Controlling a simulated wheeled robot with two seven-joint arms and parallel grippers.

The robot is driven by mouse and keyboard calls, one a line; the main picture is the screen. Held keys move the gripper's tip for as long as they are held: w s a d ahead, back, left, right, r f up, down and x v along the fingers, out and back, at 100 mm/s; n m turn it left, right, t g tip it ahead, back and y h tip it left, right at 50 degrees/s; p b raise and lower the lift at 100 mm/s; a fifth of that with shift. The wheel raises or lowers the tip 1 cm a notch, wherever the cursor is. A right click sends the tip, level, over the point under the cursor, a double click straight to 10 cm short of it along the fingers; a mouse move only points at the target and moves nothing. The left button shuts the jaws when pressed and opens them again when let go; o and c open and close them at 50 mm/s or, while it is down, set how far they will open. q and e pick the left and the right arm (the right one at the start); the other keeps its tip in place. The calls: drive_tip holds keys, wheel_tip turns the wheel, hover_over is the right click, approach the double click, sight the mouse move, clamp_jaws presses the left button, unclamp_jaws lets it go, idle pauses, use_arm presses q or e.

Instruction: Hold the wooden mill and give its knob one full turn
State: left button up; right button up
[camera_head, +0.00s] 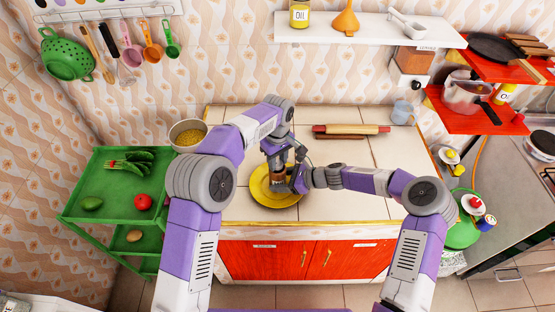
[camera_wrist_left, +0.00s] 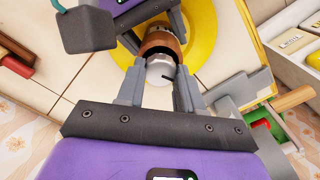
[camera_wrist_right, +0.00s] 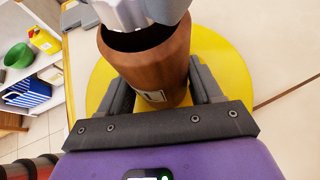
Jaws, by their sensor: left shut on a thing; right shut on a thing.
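The wooden mill (camera_head: 277,183) is upright over a yellow plate (camera_head: 262,198) on the tiled counter; I cannot tell whether its base touches the plate. In the right wrist view its brown body (camera_wrist_right: 152,72), with a small label, sits between the fingers of my right gripper (camera_wrist_right: 163,88), which is shut on it from the side. My left gripper (camera_head: 279,160) comes down from above. In the left wrist view the silver knob (camera_wrist_left: 160,72) is between the fingers of my left gripper (camera_wrist_left: 160,84), shut on it. The arms partly hide the mill in the head view.
A rolling pin (camera_head: 350,129) lies behind on the counter. A bowl of yellow food (camera_head: 189,133) stands at the back left and a mug (camera_head: 402,112) at the back right. A green cart (camera_head: 105,208) is at left. The counter's front right is clear.

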use_arm(q)
drive_tip(key=shift+m, duration=0.3)
drive_tip(key=m, duration=0.3)
drive_tip(key=shift+m, duration=0.4)
drive_tip(key=m, duration=0.3)
drive_tip(key=shift+m, duration=0.3)
drive_tip(key=m, duration=1.1)
drive_tip(key=shift+d, duration=0.1)
drive_tip(key=m, duration=0.7)
drive_tip(key=shift+r+m, duration=0.1)
drive_tip(key=shift+m, duration=1.7)
